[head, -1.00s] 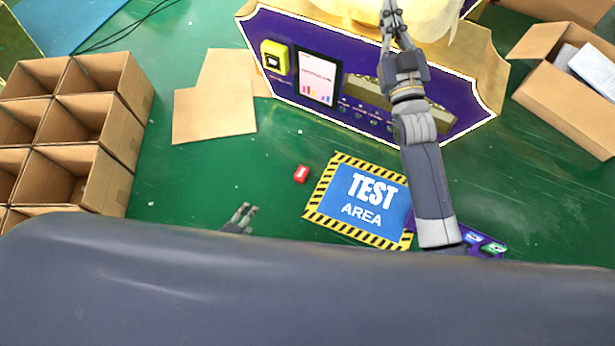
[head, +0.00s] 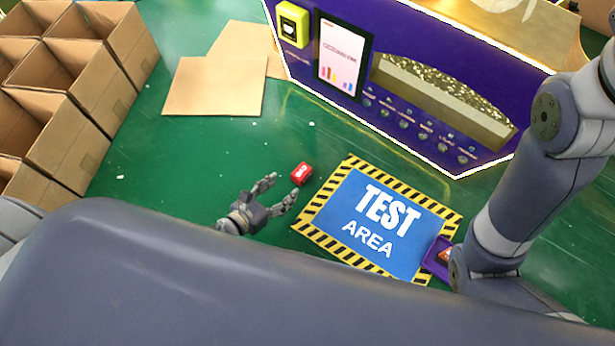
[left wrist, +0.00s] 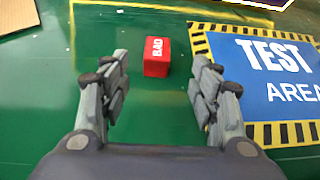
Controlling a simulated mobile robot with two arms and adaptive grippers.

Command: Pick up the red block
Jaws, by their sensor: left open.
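The red block (head: 302,174) lies on the green floor, just left of the test area mat (head: 375,225). In the left wrist view the red block (left wrist: 157,57) has white "BAD" lettering and sits ahead of the fingers, roughly midway between them. My left gripper (head: 284,189) is open and empty, just short of the block on its lower-left side, and not visibly touching it. The left wrist view shows both fingers of the left gripper (left wrist: 160,85) spread apart. The right arm crosses the right side of the head view; its gripper is out of frame.
Cardboard boxes (head: 75,85) stand at the left. Flat cardboard sheets (head: 215,86) lie behind the block. A purple vending panel (head: 400,95) with a screen stands at the back. A purple tray (head: 437,258) sits by the mat's right edge. Green floor around the block is clear.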

